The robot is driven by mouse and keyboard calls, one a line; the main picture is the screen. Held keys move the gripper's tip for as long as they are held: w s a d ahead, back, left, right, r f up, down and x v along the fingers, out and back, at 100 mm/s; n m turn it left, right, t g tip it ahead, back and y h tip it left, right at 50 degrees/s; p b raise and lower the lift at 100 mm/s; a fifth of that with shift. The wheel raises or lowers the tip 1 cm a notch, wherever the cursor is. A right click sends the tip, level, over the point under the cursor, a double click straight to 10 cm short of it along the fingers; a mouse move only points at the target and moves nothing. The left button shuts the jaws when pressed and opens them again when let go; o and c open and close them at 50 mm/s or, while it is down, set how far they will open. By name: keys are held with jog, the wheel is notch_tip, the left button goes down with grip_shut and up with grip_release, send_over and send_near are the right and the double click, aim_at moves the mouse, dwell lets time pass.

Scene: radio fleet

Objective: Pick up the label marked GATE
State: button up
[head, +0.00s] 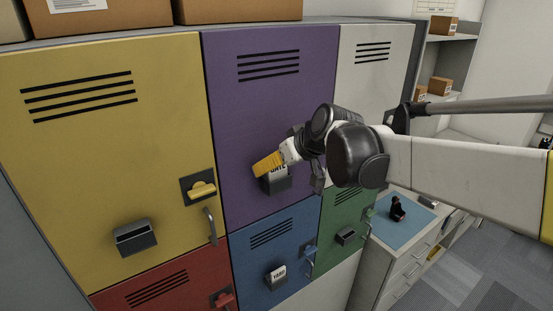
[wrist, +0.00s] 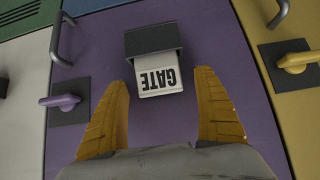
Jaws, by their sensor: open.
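The white label marked GATE (wrist: 160,81) sits in a dark holder (wrist: 153,40) on the purple locker door (wrist: 183,20). In the wrist view its lettering is upside down, and part of it stands out of the holder. In the head view the label (head: 279,172) is partly hidden behind my gripper (head: 266,166). My gripper (wrist: 162,105) is open, with one yellow finger on either side of the label's outer end. A gap shows between each finger and the label. Nothing is held.
A YARD label (head: 277,274) sits in a holder on the blue door. The yellow door's holder (head: 136,237) looks empty. Handles and latches stick out from the doors, including the purple door's latch (wrist: 63,101). A drawer unit with a blue mat (head: 405,212) stands at the right.

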aim_at(271, 145)
jog(key=shift+d, duration=0.1)
jog(key=shift+c, duration=1.3)
jog(key=c, duration=0.9)
jog(key=shift+r, duration=0.2)
jog(key=shift+r, duration=0.25)
notch_tip(271, 145, up, 6)
jog(key=shift+f+b, duration=0.1)
jog(key=shift+b, duration=0.7)
jog(key=s+d+b, duration=0.3)
jog(key=s+d, duration=0.7)
jog(key=s, duration=0.5)
jog(key=shift+w, duration=0.1)
